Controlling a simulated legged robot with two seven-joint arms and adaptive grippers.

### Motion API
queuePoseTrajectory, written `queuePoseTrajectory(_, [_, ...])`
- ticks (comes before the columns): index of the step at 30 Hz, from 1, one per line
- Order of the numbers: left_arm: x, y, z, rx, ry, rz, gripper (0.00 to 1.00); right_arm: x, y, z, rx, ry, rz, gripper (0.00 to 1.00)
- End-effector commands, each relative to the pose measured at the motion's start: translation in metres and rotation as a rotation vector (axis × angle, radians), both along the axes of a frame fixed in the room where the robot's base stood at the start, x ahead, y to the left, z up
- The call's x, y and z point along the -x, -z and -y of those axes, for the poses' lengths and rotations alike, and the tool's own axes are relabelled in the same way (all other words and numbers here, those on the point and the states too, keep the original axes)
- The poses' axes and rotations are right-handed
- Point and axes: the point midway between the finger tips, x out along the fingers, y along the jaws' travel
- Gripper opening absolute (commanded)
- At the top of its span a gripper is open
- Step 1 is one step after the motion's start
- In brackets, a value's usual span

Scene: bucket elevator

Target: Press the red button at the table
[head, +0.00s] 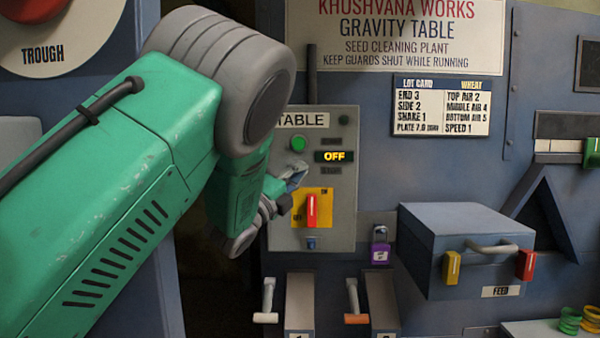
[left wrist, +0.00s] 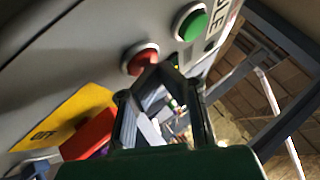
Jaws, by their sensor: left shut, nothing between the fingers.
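The control panel (head: 343,230) marked TABLE has a green button (head: 298,144), a display reading OFF (head: 334,156) and a red lever (head: 311,210) on a yellow plate. In the left wrist view the red button (left wrist: 139,57) sits beside the green button (left wrist: 191,21). My left gripper (head: 297,176) is shut and empty in front of the panel's left side and hides the red button in the head view. In the left wrist view my left fingertips (left wrist: 167,68) overlap the red button's lower right edge; I cannot tell whether they touch. My right gripper is not in view.
A purple padlock (head: 380,254) hangs right of the panel. A blue box (head: 467,222) with a handle juts out farther right. Two levers, one white-gripped (head: 266,317) and one orange-gripped (head: 356,318), stand below the panel.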

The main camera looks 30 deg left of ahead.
Motion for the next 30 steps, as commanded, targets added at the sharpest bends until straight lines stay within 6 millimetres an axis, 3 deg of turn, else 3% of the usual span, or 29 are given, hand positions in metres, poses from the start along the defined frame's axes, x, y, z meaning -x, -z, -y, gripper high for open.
queuePoseTrajectory(9, [0.015, 0.001, 0.005, -0.001, -0.001, 0.001, 0.0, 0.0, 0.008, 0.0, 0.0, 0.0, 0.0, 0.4])
queuePoseTrajectory(20, [0.017, 0.001, 0.006, 0.0, -0.001, 0.0, 0.0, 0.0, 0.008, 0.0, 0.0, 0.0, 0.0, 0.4])
queuePoseTrajectory(30, [0.044, 0.002, 0.023, -0.001, 0.0, 0.0, 0.0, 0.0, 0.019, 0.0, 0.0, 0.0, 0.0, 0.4])
